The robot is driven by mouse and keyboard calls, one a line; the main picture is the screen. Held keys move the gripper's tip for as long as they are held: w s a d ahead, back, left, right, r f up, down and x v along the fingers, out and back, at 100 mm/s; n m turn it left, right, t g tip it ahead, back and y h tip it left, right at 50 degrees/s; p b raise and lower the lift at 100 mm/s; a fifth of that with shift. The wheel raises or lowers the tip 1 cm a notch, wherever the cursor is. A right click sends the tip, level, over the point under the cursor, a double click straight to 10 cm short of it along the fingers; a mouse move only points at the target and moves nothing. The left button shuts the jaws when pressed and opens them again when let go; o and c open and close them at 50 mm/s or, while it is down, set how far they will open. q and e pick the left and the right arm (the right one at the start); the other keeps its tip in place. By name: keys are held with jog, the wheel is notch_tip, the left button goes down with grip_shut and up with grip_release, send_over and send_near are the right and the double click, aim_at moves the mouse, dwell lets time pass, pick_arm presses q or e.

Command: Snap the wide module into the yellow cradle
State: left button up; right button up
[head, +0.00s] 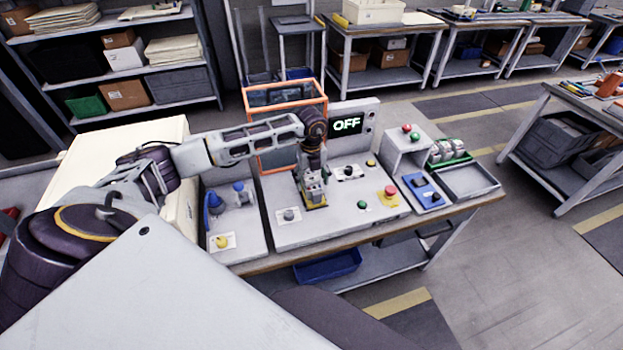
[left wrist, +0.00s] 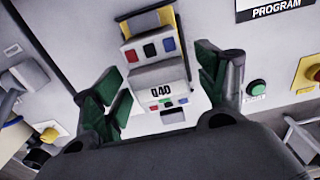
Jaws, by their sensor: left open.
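A pale module (left wrist: 160,92) with a small "040" display sits between my left gripper's fingers in the left wrist view. Beyond it is a pale part with red, black and blue squares (left wrist: 150,48). A yellow piece (left wrist: 148,20), apparently the yellow cradle, shows at its far end; yellow also shows under the gripper in the head view (head: 317,206). My left gripper (left wrist: 165,90) is open, with green-padded fingers on both sides of the module. In the head view the left gripper (head: 312,188) points down over the bench. Whether the module is fully seated cannot be told.
The pale panel (head: 290,236) carries a green button (head: 362,205), a red button on yellow (head: 390,191) and several switches. An "OFF" display (head: 348,124) and orange frame (head: 285,97) stand behind.

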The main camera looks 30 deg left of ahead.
pick_arm(q)
jog(key=shift+r, duration=0.15)
notch_tip(320, 180, up, 12)
dwell(0.7)
jog(key=shift+f, duration=0.2)
dwell(0.4)
